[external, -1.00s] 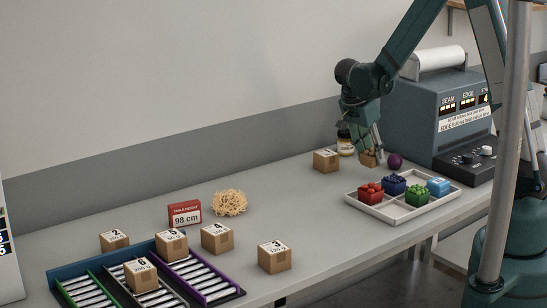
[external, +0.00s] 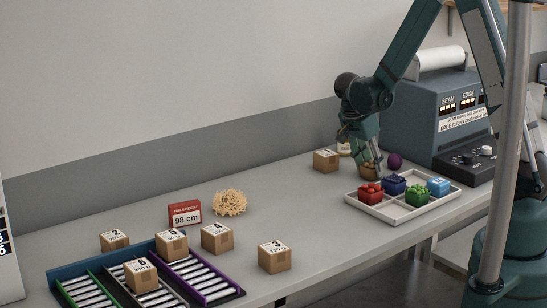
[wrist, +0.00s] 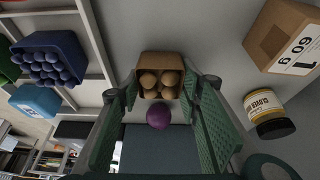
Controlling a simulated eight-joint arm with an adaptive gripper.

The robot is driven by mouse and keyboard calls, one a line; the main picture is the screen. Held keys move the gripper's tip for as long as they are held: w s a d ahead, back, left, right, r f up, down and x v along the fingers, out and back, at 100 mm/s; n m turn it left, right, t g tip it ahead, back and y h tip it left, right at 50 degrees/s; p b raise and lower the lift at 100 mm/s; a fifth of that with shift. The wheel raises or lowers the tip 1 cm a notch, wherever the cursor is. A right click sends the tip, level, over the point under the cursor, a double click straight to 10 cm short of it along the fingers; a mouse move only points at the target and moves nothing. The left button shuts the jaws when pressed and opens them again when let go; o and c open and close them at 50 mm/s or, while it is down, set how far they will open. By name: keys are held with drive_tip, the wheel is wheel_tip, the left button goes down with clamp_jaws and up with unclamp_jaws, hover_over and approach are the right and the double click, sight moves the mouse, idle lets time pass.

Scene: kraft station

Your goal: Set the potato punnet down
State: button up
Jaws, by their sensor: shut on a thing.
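The potato punnet (wrist: 160,68) is a small brown box with several tan potatoes in it. It sits between the fingertips of my gripper (wrist: 163,88) in the wrist view. In the external view the punnet (external: 367,172) is partly hidden by my gripper (external: 368,165), low over the bench behind the white tray. My gripper is shut on the punnet. I cannot tell whether the punnet's base touches the bench.
The divided white tray (external: 362,207) holds red, blue and green punnets and a light blue box. A purple ball (external: 394,160), a carton marked 1 (external: 326,161) and a yellow-labelled jar (wrist: 266,108) stand near my gripper.

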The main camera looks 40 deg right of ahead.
drive_tip(key=shift+f, duration=0.15)
drive_tip(key=o, duration=1)
drive_tip(key=shift+c, duration=0.2)
drive_tip(key=shift+r, duration=0.2)
drive_tip(key=v, duration=1.2)
drive_tip(key=shift+p, duration=0.4)
drive_tip(key=shift+a, duration=0.1)
